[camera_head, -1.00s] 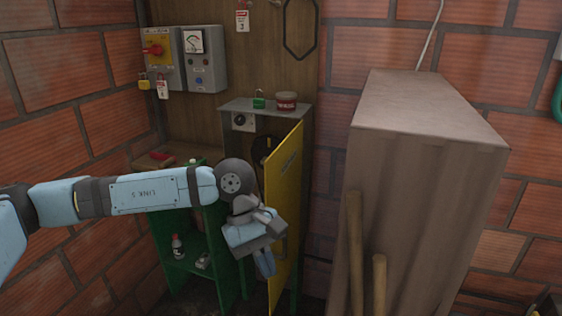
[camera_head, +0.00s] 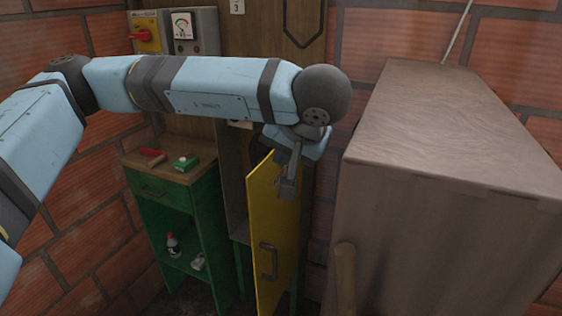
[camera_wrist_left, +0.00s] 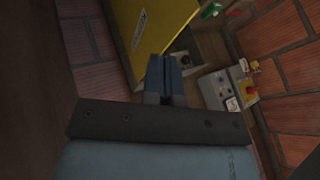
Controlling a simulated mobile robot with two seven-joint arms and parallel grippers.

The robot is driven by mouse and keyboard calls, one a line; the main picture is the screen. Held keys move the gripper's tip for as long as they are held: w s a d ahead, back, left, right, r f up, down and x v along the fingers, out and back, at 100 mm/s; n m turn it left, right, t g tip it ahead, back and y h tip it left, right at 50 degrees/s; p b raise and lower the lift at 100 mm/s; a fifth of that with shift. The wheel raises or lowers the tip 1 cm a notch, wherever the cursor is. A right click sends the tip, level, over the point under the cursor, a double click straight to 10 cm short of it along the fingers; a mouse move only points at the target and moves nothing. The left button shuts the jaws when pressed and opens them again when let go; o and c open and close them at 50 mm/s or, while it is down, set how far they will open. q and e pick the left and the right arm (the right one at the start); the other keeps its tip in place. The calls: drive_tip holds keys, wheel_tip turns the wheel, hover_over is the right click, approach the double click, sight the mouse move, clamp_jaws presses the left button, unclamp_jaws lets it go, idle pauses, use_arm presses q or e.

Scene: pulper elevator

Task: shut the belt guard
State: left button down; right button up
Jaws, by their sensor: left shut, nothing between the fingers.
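The belt guard (camera_head: 268,235) is a yellow hinged door with a dark handle (camera_head: 268,261), standing ajar on a grey-brown cabinet (camera_head: 237,190). My left gripper (camera_head: 287,188) is shut and empty, at the upper outer part of the yellow door, close to its right side. I cannot tell whether it touches. In the left wrist view the shut fingers (camera_wrist_left: 165,72) point toward the yellow door (camera_wrist_left: 150,25). My left forearm hides the cabinet's top in the head view. My right gripper is out of view.
A large brown covered block (camera_head: 450,150) stands close on the right, with a wooden handle (camera_head: 345,280) in front. A green stand (camera_head: 200,230) holding a bottle (camera_head: 172,246) is left of the door. Switch boxes (camera_head: 192,32) hang on the back wall.

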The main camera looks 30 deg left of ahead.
use_arm(q)
approach(263, 183)
drive_tip(key=x, duration=0.5)
drive_tip(key=shift+f, duration=0.15)
drive_tip(key=shift+a, duration=0.1)
